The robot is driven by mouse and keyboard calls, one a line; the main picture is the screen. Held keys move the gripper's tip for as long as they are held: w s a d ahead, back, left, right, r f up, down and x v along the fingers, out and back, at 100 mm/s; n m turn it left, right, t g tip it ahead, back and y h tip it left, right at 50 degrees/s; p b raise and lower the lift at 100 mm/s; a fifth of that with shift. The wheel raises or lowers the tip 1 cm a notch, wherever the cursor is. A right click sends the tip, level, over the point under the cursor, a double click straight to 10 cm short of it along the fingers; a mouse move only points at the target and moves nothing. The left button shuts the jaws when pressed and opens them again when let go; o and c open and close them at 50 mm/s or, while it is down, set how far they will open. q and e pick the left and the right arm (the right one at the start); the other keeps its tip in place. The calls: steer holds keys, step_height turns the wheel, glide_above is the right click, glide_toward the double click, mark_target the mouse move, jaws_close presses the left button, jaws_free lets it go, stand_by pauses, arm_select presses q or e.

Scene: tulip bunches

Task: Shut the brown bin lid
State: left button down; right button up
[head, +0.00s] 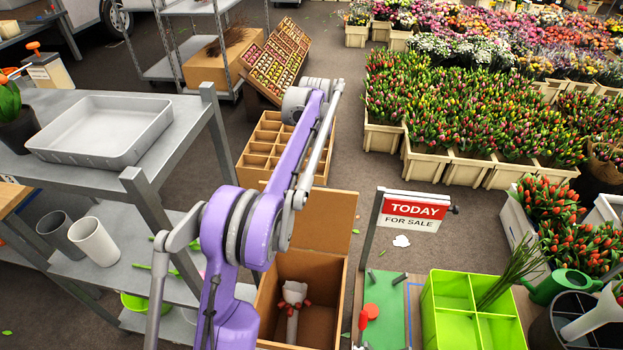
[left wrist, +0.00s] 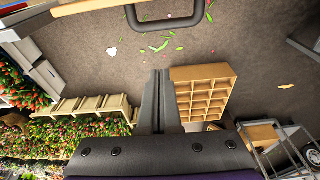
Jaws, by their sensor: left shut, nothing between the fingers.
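The brown bin (head: 322,268) stands at the bottom middle of the head view. Its lid (head: 335,215) is open, standing up at the bin's far side, partly hidden by my left arm. A pale object with red parts (head: 292,297) is inside the bin. My left arm reaches over and past the lid; I cannot make out its fingers in the head view. In the left wrist view my left gripper (left wrist: 160,80) is shut and empty. A dark U-shaped handle (left wrist: 165,23) is ahead of its tips, apart from them; I cannot tell what it is fixed to. My right gripper is not in view.
A compartment crate (head: 262,150) stands on the floor beyond the bin. A grey shelf table with a tray (head: 100,130) is at left. A sign (head: 411,211) and a green divided box (head: 450,300) are at right. Floor beyond the lid is mostly clear.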

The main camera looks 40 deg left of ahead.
arm_select(q)
step_height(320, 180, down, 10)
steer(key=s, duration=0.1)
steer(key=shift+a+f, duration=0.15)
steer(key=shift+a, duration=0.25)
steer(key=shift+s, duration=0.15)
stand_by(0.5)
